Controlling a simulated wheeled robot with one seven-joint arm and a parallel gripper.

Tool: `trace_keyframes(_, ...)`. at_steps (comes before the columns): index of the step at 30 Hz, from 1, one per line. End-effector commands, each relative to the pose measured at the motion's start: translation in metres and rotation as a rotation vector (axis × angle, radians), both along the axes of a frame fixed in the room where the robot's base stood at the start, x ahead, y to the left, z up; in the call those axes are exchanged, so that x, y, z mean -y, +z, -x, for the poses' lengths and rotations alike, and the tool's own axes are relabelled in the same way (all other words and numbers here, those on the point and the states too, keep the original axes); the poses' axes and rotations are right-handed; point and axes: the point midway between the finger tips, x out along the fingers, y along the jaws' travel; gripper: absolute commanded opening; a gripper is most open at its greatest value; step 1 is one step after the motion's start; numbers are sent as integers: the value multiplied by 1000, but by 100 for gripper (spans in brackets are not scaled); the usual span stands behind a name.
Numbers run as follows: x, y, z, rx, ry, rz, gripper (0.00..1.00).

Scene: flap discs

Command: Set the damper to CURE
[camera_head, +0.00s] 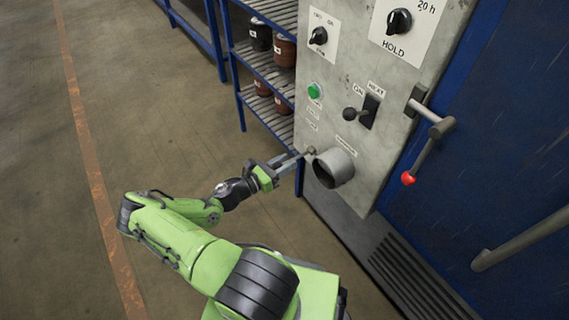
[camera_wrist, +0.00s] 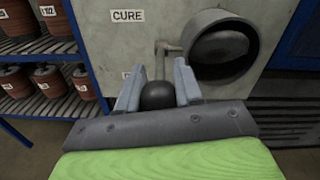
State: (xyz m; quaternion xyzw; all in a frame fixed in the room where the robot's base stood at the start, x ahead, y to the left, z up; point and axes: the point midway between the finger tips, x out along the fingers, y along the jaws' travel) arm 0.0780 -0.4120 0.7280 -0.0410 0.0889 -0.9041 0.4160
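The damper is a round pipe stub (camera_head: 335,166) low on the grey panel, with a dark opening; it also shows in the wrist view (camera_wrist: 222,45). A thin grey lever (camera_wrist: 166,58) runs from the pipe's left side and bends down towards a dark ball knob (camera_wrist: 158,96). My gripper (camera_wrist: 159,80) has one finger on each side of this knob, and the knob fills the space between them. In the head view my gripper (camera_head: 290,160) is just left of the pipe. The CURE label (camera_wrist: 127,16) is above and left of the lever. A lower label (camera_wrist: 127,74) is mostly hidden by a finger.
A blue rack (camera_head: 240,90) with brown containers stands left of the panel. Above the damper are a green button (camera_head: 314,91), a HEAT switch (camera_head: 368,111) and a HOLD dial (camera_head: 399,21). A red-tipped handle (camera_head: 408,178) juts out at right. Open floor lies left.

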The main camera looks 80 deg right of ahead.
Motion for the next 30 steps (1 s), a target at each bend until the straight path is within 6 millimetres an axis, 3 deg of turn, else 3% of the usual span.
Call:
trace_keyframes(1, 0, 0, 0, 0, 1, 0, 25)
trace_keyframes(6, 0, 0, 0, 0, 1, 0, 0)
trace_keyframes(13, 0, 2, 0, 5, 1, -4, 0)
trace_keyframes(25, 3, 28, 2, 87, 1, -99, 0)
trace_keyframes(30, 5, 30, 3, 84, 2, -94, 0)
